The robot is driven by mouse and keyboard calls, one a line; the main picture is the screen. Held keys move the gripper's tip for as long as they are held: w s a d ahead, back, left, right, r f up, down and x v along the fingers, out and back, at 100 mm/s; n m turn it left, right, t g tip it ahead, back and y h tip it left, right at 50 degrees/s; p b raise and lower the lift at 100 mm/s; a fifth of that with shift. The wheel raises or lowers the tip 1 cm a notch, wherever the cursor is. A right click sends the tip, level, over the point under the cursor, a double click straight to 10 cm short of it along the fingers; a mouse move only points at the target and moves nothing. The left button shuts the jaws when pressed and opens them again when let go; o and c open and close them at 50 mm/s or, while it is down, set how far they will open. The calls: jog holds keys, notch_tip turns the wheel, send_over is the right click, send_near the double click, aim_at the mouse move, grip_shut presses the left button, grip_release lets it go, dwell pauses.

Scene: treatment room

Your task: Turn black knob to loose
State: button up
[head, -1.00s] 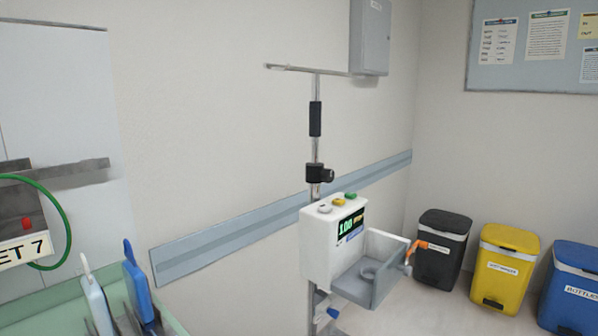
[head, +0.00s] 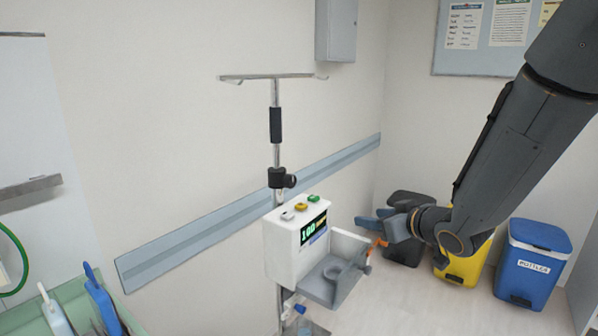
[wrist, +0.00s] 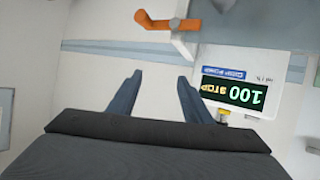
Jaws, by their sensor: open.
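The black knob (head: 282,178) sticks out from a clamp on the upright metal pole (head: 276,155), just above the white pump. The lettering or marks on it are too small to read. My gripper (head: 367,218) is open and empty, to the right of the knob and lower in the head view, by the pump's right side. In the wrist view its two blue-grey fingers (wrist: 160,78) stand apart with nothing between them. The knob does not show in the wrist view.
The white pump (head: 285,252) has a "100" display, colored buttons and a grey tray. An orange-handled lever (head: 377,242) sits near my gripper; it also shows in the wrist view (wrist: 168,22). Yellow (head: 466,270) and blue (head: 535,262) bins stand right.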

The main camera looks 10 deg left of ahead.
jog(key=s+a+r+n+g+y+p, duration=0.1)
jog(key=s+a+r+n+y, duration=0.15)
jog(key=a+r+y, duration=0.35)
jog(key=n+g+y+p, duration=0.2)
jog(key=n+g+y, duration=0.1)
send_near(293, 181)
jog(key=p+x, duration=0.2)
jog(key=x, duration=0.6)
jog(key=shift+c, duration=0.2)
jog(key=c, duration=1)
